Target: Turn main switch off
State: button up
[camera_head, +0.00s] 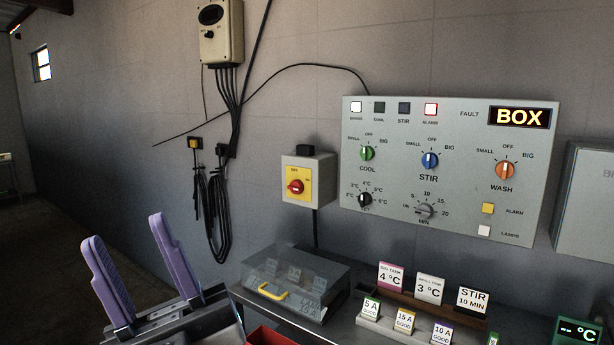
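The main switch (296,187) is a red rotary knob on a yellow plate, on the front of a small grey wall box (318,182). It sits left of the large control panel. The exact angle of its handle is too small to read. My gripper (122,238) is at the lower left, with two purple fingers apart and nothing between them. It is left of and lower than the switch, and not touching it.
The control panel (450,113) has several knobs and a lit "BOX" display (519,117). Below, a clear-lidded box (300,265) with a yellow handle and several label cards (391,276) stand on a bench. A red bin (268,337) is at the bottom. Cables (214,215) hang left of the switch.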

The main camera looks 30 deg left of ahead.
aim_at(297, 187)
jog(key=i+j+u, duration=0.2)
jog(key=i+u, duration=0.45)
jog(key=i, duration=0.3)
